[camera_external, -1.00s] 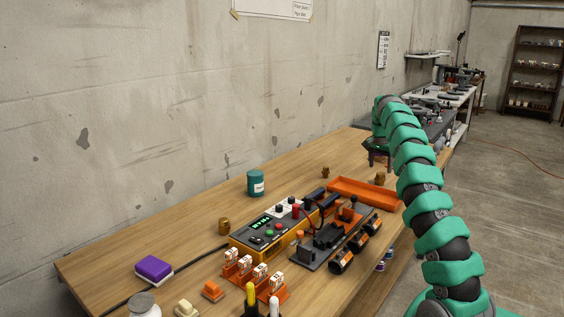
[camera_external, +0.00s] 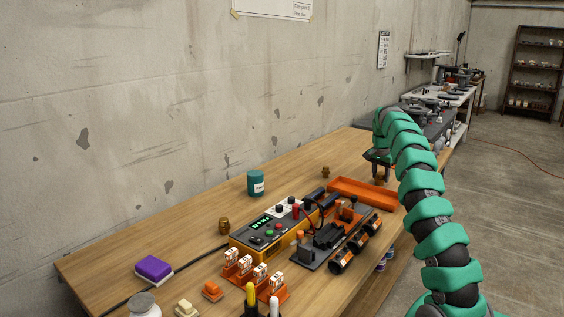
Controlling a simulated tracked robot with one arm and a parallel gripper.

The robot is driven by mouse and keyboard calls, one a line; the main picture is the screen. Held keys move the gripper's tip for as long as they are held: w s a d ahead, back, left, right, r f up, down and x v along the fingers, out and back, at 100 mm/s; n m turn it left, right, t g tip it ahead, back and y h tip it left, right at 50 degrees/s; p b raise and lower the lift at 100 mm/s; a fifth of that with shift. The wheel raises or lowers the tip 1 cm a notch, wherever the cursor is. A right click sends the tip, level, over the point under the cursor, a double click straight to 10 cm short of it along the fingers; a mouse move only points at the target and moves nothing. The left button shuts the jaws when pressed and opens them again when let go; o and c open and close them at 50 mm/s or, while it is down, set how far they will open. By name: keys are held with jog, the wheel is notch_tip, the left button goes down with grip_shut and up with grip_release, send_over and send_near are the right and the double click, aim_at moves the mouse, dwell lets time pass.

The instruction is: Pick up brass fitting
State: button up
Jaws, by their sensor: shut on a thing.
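My gripper (camera_external: 379,176) is at the far right end of the wooden workbench, pointing down. It is shut on a brass fitting (camera_external: 379,181), which shows only as a small patch between and below the fingers. The fitting is at or close to the bench top; I cannot tell whether it still touches. A second brass fitting (camera_external: 325,171) stands on the bench to the left of the gripper. A third brass fitting (camera_external: 223,226) stands nearer, left of the yellow device.
An orange tray (camera_external: 345,194) lies just left of and in front of my gripper. A yellow device (camera_external: 262,232) with cables and a dark fixture (camera_external: 325,240) fill the middle. A teal canister (camera_external: 255,183) stands near the wall. The bench's back strip is mostly clear.

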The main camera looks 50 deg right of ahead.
aim_at(383, 175)
jog(key=shift+r, duration=0.1)
jog(key=shift+r+p, duration=0.75)
jog(key=shift+r, duration=0.95)
jog(key=shift+s+a+r, duration=0.1)
jog(key=shift+s+a, duration=0.25)
jog(key=shift+a, duration=0.05)
jog(key=shift+s+a, duration=0.2)
jog(key=shift+a, duration=0.15)
jog(key=shift+c, duration=0.7)
jog(key=shift+s+a+r+p, duration=0.2)
jog(key=shift+s+a+p, duration=0.1)
jog(key=shift+s+a, duration=1.35)
jog(key=shift+s+a+r+p, duration=0.25)
jog(key=shift+s+a, duration=1)
jog(key=shift+a, duration=0.85)
jog(key=shift+s+a+r+p, duration=0.15)
jog(key=shift+s+a+p, duration=0.2)
jog(key=shift+s+a, duration=1.3)
jog(key=shift+w+a, duration=0.15)
jog(key=shift+w, duration=0.1)
